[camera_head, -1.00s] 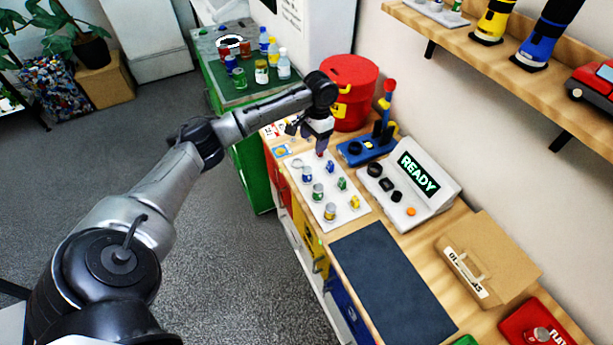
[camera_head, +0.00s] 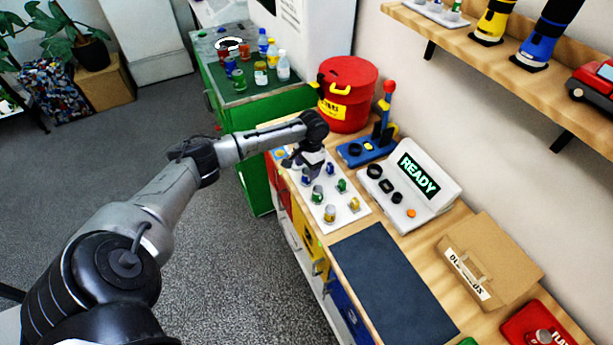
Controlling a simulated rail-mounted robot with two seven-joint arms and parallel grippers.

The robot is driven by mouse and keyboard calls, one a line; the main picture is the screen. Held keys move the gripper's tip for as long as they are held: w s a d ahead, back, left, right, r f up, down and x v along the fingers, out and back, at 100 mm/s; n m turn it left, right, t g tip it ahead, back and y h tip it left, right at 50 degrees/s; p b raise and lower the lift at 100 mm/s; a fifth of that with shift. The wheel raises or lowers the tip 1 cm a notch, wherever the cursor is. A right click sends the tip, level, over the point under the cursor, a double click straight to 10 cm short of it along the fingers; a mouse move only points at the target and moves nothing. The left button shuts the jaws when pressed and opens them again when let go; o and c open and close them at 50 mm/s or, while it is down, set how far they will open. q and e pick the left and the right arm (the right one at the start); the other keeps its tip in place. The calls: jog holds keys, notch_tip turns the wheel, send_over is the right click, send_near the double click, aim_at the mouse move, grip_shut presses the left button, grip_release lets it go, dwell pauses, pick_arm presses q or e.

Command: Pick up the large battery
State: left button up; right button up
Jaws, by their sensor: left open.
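A white tray (camera_head: 341,219) on the wooden bench holds several small upright batteries in blue, green and yellow. Those in its left row look wider: a blue one (camera_head: 306,176), a green-and-blue one (camera_head: 317,194) and a yellow one (camera_head: 330,213). I cannot tell which one is the large battery. My left gripper (camera_head: 302,165) is open and points down over the far end of the tray, close to the blue battery. It hides that end of the tray, and I cannot tell whether it touches anything. My right gripper is not in view.
A red bin (camera_head: 347,85) and a blue lever stand (camera_head: 366,150) are behind the tray. A white console reading READY (camera_head: 425,172) stands to its right. A bare dark mat (camera_head: 392,285) lies nearer. A cardboard case (camera_head: 492,255) is at right.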

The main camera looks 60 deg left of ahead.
pick_arm(q)
jog(key=shift+s+f, duration=0.15)
jog(key=shift+f, duration=1.1)
jog(key=c, duration=1.1)
jog(key=shift+o, duration=0.2)
jog(key=shift+r, duration=0.15)
